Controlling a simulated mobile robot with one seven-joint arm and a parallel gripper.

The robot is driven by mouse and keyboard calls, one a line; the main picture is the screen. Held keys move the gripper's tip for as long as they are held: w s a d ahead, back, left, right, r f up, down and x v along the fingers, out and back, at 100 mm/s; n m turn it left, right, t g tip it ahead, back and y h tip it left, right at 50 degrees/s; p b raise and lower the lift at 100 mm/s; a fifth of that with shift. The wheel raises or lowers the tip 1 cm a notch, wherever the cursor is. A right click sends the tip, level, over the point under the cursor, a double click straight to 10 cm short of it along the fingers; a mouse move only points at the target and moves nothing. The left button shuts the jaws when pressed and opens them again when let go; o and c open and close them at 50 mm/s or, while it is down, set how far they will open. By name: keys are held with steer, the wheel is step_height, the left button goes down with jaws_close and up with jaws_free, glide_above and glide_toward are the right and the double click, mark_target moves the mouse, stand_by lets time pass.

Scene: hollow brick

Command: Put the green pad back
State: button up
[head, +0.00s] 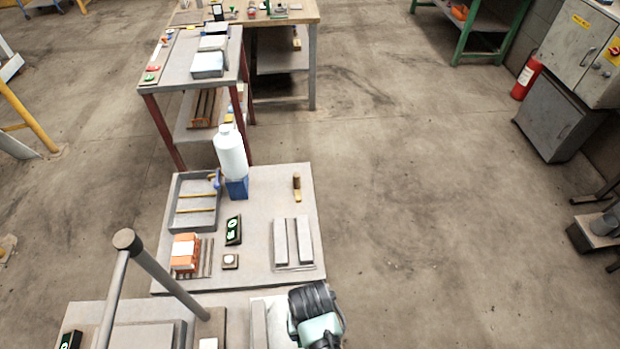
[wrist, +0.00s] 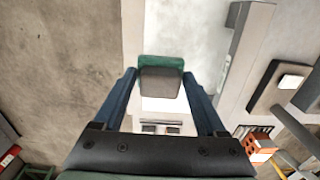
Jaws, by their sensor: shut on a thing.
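My gripper (wrist: 159,78) shows in the wrist view with its two blue fingers on either side of a small block. This block, the green pad (wrist: 160,63), has a green upper edge and a grey-brown face. The fingers are shut on it near their tips. A pale surface lies beyond the pad; I cannot tell whether the pad touches it. In the head view my arm's end is at the bottom, over the near table, and hides the fingertips and pad.
The near table holds a grey post-and-bar frame (head: 160,272). The table beyond carries a grey tray (head: 178,220), white bottle (head: 230,152) on a blue block (head: 237,188), orange bricks (head: 185,250), a dark green-marked box (head: 233,230) and two grey bars (head: 293,241). Open floor lies right.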

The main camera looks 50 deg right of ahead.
steer(key=shift+f, duration=2.05)
steer(key=shift+f, duration=0.2)
steer(key=o, duration=1.4)
steer(key=shift+r, duration=0.1)
